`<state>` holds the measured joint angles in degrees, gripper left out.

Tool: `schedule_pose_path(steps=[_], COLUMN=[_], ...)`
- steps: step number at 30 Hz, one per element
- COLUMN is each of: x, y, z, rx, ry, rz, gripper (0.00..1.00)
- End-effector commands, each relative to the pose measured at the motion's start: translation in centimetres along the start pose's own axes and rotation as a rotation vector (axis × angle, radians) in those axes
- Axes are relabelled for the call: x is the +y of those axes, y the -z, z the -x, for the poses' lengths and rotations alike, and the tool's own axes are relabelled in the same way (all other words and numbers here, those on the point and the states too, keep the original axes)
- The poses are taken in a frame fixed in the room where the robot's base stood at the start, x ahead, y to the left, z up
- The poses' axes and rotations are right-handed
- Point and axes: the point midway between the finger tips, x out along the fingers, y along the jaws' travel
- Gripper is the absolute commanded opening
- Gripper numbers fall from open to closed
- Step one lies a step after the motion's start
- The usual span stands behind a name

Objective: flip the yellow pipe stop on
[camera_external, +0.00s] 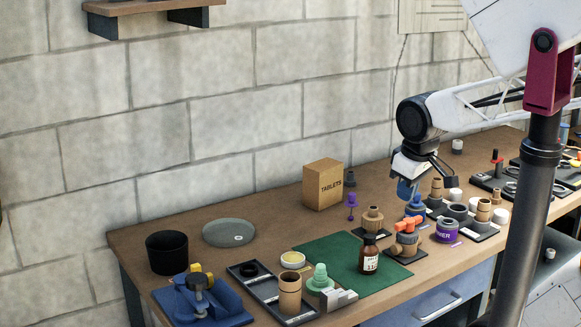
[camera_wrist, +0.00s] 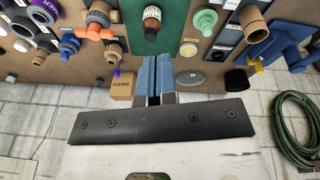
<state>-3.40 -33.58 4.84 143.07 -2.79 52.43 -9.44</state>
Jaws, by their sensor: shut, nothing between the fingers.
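My gripper (camera_external: 406,191) has blue fingers pointing down above the back right part of the bench, behind the orange-handled pipe fitting. In the wrist view its fingers (camera_wrist: 158,78) are together and empty. A small yellow part (camera_external: 194,268) shows on the blue vise-like fixture at the front left, far from my gripper; I cannot tell if it is the pipe stop. A pipe fitting with an orange handle (camera_external: 408,224) stands on a dark plate near my gripper, and it also shows in the wrist view (camera_wrist: 99,32). I cannot tell any handle's on or off position.
The tablets box (camera_external: 323,184) stands left of my gripper, with a purple piece (camera_external: 351,203) beside it. A brown bottle (camera_external: 369,255) stands on the green mat (camera_external: 335,247). Several rings and cups crowd the right. A black cup (camera_external: 167,252) stands at the left end.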

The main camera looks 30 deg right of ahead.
Motion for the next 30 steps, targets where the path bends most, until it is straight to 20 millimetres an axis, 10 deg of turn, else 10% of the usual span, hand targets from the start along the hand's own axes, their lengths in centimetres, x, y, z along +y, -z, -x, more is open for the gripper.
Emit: schedule_pose_path(steps=[14, 30], x=[-5.6, -17.0], y=[9.3, 18.0], z=[-2.3, -6.1], rx=[0.002, 0.006], ry=[-0.043, -0.103], rz=[0.843, 1.828], gripper=[0.00, 0.00])
